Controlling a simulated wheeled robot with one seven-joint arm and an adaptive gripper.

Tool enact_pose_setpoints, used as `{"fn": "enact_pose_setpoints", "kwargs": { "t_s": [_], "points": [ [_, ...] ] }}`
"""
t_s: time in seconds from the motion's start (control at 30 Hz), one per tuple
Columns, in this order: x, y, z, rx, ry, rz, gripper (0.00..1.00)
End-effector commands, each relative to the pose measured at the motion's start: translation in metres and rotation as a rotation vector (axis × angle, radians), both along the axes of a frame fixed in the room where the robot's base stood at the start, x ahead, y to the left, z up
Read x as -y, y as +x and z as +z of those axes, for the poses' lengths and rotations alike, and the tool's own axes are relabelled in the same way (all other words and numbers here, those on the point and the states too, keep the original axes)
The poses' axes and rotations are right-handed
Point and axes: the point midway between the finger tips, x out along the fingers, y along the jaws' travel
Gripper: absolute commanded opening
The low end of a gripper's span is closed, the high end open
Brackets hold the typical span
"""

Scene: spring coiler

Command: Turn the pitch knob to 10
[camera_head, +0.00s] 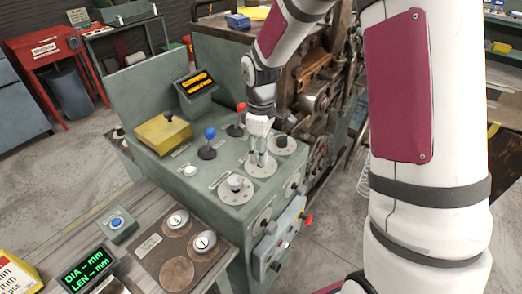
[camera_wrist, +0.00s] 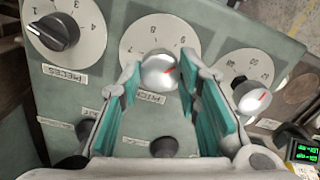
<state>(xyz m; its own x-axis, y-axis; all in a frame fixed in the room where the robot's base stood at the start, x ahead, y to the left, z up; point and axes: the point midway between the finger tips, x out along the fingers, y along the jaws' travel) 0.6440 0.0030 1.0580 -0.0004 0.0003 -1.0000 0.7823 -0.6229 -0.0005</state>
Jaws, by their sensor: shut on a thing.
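A black "PIECES" knob (camera_wrist: 56,32) stands left in the wrist view and another silver knob (camera_wrist: 250,97) right. In the head view, blue (camera_head: 209,133) and red (camera_head: 240,107) ball levers stand left of my gripper. A display (camera_head: 84,270) reads "DIA – mm, LEN – mm".

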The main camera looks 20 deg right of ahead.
Motion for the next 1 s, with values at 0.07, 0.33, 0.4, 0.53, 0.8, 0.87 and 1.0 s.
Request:
{"fn": "enact_pose_setpoints", "kwargs": {
  "t_s": [0.07,0.33,0.4,0.53,0.8,0.87,1.0],
  "points": [
    [-0.0007,-0.0002,0.0002,-0.001,-0.001,-0.057,0.03],
    [-0.0011,0.0000,0.0004,0.000,0.000,-0.309,0.03],
    [-0.0005,0.0000,0.0005,0.001,-0.001,-0.376,0.03],
    [-0.0008,0.0001,0.0006,0.001,-0.001,-0.498,0.03],
    [-0.0006,0.0002,0.0007,0.001,0.000,-0.714,0.03],
    [-0.0006,0.0002,0.0008,0.001,0.000,-0.753,0.03],
    [-0.0008,0.0003,0.0008,0.002,0.001,-0.826,0.03]
  ]
}}
